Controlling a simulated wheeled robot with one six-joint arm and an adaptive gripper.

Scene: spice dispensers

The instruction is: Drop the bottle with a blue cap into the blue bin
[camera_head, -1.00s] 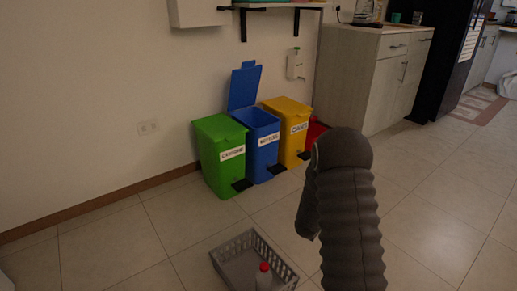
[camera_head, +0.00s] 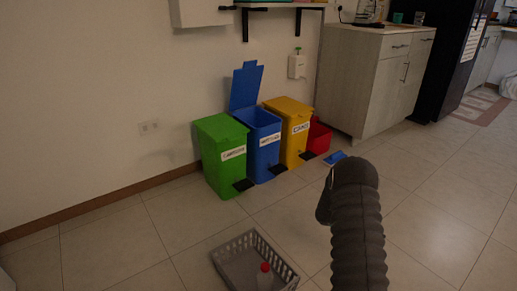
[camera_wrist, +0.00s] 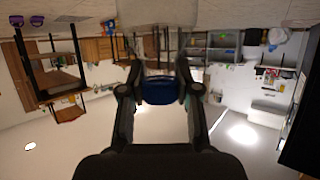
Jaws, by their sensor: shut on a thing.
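My gripper (camera_wrist: 160,92) is shut on a bottle with a blue cap (camera_wrist: 160,88). The cap sits between the two fingers in the wrist view, and the pale, see-through bottle body (camera_wrist: 157,50) extends beyond it to the top edge. The blue bin (camera_head: 263,155) stands against the wall between the green and yellow bins. Its lid (camera_head: 246,87) is raised and its top is open.
A green bin (camera_head: 222,160) and a yellow bin (camera_head: 290,130) have shut lids. A red bin (camera_head: 319,138) stands beside the yellow one. A grey basket (camera_head: 232,246) holds a red-capped bottle (camera_head: 265,275). Floor between basket and bins is clear.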

